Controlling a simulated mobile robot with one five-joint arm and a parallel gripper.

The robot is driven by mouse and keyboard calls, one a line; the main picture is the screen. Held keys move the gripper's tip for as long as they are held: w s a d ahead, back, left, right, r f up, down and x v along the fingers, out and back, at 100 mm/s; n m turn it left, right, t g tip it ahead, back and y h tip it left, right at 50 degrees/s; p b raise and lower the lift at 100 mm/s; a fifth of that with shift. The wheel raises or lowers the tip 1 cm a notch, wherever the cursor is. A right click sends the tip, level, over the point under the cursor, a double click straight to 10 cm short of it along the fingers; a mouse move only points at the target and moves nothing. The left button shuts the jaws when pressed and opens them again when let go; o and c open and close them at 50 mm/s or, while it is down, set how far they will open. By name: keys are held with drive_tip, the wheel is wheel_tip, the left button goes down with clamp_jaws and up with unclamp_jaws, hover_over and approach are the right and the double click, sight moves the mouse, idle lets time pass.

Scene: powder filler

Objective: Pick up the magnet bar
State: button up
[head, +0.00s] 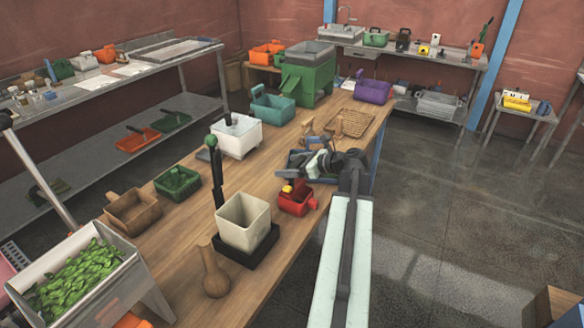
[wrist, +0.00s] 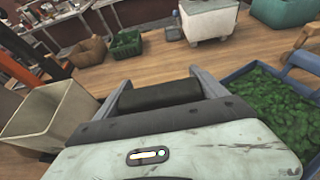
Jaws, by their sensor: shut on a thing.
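My gripper (wrist: 156,80) is shut on a dark cylindrical bar, the magnet bar (wrist: 160,96), which lies crosswise between the two fingers in the wrist view. Wooden table top shows beyond it. In the head view my gripper (head: 318,162) is at the right side of the long wooden table, over or beside a blue tray (head: 284,165). The bar cannot be made out clearly there. In the wrist view the blue tray (wrist: 234,76) holds green pieces and lies just right of my gripper.
A beige bin (head: 243,222) on a black stand is at the near edge, with a red box (head: 296,200) close to my gripper. Bare table (wrist: 150,72) shows ahead of my gripper.

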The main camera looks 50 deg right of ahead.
drive_tip(key=s+d+r+p, duration=0.1)
drive_tip(key=s+d+r, duration=0.1)
drive_tip(key=s, duration=0.5)
drive_tip(key=s+d+r+p, duration=0.1)
drive_tip(key=s+d+p, duration=0.1)
drive_tip(key=s+d, duration=0.3)
drive_tip(key=shift+s+r, duration=0.4)
drive_tip(key=shift+s, duration=0.85)
